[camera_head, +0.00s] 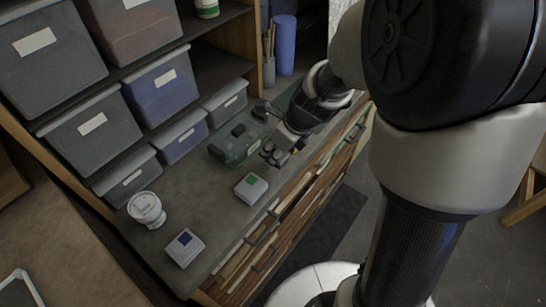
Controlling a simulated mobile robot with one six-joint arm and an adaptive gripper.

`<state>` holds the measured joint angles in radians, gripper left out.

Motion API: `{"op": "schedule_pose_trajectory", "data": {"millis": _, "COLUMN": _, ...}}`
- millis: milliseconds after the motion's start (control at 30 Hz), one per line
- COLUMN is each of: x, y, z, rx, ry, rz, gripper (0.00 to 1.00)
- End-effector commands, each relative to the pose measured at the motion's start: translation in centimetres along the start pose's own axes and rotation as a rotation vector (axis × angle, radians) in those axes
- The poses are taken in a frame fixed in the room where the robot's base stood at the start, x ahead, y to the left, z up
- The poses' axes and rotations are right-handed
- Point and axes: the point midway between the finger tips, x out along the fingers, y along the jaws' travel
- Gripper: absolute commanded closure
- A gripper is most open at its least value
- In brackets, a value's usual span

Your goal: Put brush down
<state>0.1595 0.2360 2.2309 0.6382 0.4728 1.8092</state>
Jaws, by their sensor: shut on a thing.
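My gripper (276,152) is over the grey worktop, near its front edge. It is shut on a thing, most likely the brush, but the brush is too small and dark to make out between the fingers. A green, glassy piece (232,150) with dark parts on it lies just left of the gripper. A similar white box with a blue square (185,248) is farther toward the lower left.
A holder with thin sticks (269,72) and a blue cylinder (284,45) stand at the far end. The worktop between cup and green-square box is clear.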

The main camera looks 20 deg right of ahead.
Motion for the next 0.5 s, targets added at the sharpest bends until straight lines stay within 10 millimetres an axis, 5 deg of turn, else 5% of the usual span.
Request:
{"op": "schedule_pose_trajectory", "data": {"millis": 300, "x": 3.5, "y": 0.1, "z": -1.5, "rx": 0.003, "ry": 0.002, "rz": 0.002, "gripper": 0.83}}
{"op": "schedule_pose_trajectory", "data": {"millis": 500, "x": 3.6, "y": 0.0, "z": -1.5, "rx": 0.000, "ry": 0.001, "rz": 0.000, "gripper": 0.83}}
